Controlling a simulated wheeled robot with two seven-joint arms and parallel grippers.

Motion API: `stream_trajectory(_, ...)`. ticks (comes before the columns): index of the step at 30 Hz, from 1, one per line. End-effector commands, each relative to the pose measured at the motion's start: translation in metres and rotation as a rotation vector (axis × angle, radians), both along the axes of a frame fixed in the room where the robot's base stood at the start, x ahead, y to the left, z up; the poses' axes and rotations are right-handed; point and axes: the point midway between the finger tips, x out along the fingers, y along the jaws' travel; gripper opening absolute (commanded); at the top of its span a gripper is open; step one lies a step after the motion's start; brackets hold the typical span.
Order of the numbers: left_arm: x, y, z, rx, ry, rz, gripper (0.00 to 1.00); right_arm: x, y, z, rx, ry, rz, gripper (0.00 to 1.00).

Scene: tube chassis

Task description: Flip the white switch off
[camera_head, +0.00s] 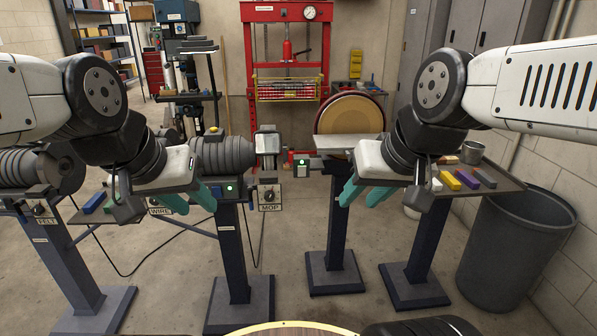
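A small pale switch box with a lit green button (302,165) is mounted beside the disc sander, right of centre. A second box with a lit green button (231,188) sits on the middle pedestal. I cannot tell for certain which one is the white switch. My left gripper (198,207) has teal fingers spread apart and empty, just left of the middle pedestal's button. My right gripper (357,204) also has its teal fingers apart and empty, to the right of and nearer than the sander's switch box. Neither gripper touches a switch.
A knob box labelled MOP (269,194) hangs by the middle pedestal. The sander disc (351,114) stands behind my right gripper. A tray (508,184) with coloured blocks and a grey bin (520,250) are at the right. A red press (287,40) stands behind.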

Motion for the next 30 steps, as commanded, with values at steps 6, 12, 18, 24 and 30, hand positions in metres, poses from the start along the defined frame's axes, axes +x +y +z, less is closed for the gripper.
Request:
stream_trajectory(6, 0.000, 0.000, 0.000, 0.000, 0.000, 0.000, 0.36, 0.017, 0.001, 0.003, -0.008, -0.023, 0.020, 0.00)
stream_trajectory(12, 0.000, 0.000, 0.000, 0.000, 0.000, 0.000, 0.36, 0.087, 0.006, 0.009, -0.056, -0.131, 0.099, 0.00)
stream_trajectory(18, 0.000, 0.000, 0.000, 0.000, 0.000, 0.000, 0.36, 0.177, 0.010, 0.006, -0.148, -0.278, 0.187, 0.00)
stream_trajectory(24, 0.000, 0.000, 0.000, 0.000, 0.000, 0.000, 0.36, 0.262, 0.013, -0.009, -0.271, -0.420, 0.256, 0.00)
stream_trajectory(30, 0.000, 0.000, 0.000, 0.000, 0.000, 0.000, 0.36, 0.336, 0.014, -0.038, -0.426, -0.548, 0.320, 0.00)
